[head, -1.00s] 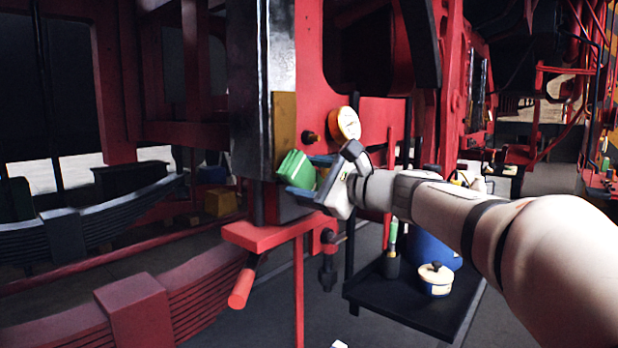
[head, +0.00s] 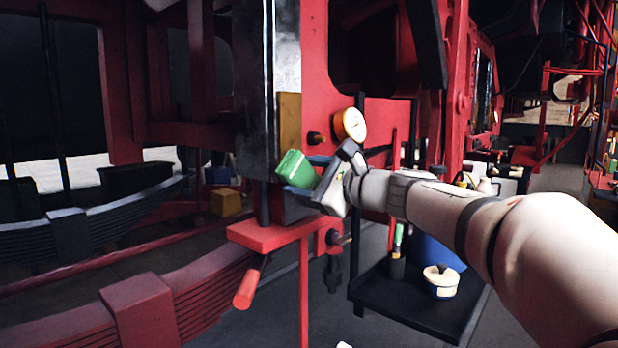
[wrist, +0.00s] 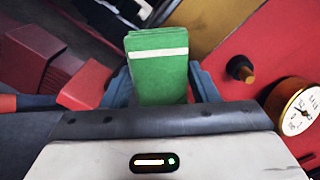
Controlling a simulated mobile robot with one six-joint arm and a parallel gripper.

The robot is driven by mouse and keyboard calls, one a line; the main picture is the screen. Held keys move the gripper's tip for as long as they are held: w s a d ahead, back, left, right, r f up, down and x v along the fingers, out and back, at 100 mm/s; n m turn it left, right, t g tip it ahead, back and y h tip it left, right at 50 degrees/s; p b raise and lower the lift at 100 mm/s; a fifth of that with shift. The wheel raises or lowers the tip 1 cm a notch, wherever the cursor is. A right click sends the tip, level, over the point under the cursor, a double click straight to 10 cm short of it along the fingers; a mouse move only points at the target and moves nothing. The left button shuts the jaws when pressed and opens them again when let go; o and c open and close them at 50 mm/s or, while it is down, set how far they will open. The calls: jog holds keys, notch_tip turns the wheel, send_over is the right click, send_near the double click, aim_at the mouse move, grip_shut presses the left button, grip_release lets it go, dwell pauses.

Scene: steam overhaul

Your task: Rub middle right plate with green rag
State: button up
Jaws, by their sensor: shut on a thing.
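The green rag (head: 294,168) is a folded pad with a pale stripe, held between the blue fingers of my gripper (head: 309,178). In the wrist view the rag (wrist: 160,75) sticks out ahead of my gripper (wrist: 161,85). A tall brassy-yellow plate (head: 289,122) stands on the red frame just above the rag, beside a dark, shiny upright. In the wrist view this plate (wrist: 208,18) lies beyond the rag's tip. I cannot tell whether the rag touches it. I also cannot tell for sure whether it is the middle right plate.
A round gauge (head: 350,125) and a dark knob (wrist: 240,68) sit to the right of the rag. A red ledge (head: 265,236) with a handle is below my gripper. A black tray (head: 410,302) holds a white pot (head: 440,282) and other items.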

aim_at(304, 156)
jog(key=shift+a+r, duration=0.1)
jog(key=shift+r, duration=0.05)
notch_tip(304, 156, up, 4)
jog(key=shift+w+f+p, duration=0.1)
jog(key=shift+f+p, duration=0.05)
jog(key=shift+p, duration=1.05)
jog(key=shift+f, duration=0.1)
notch_tip(304, 156, down, 4)
jog(key=b, duration=0.4)
jog(key=shift+a, duration=0.1)
jog(key=shift+s+d, duration=0.3)
jog(key=shift+d, duration=0.2)
jog(key=shift+b+v, duration=0.65)
jog(key=shift+v, duration=1.65)
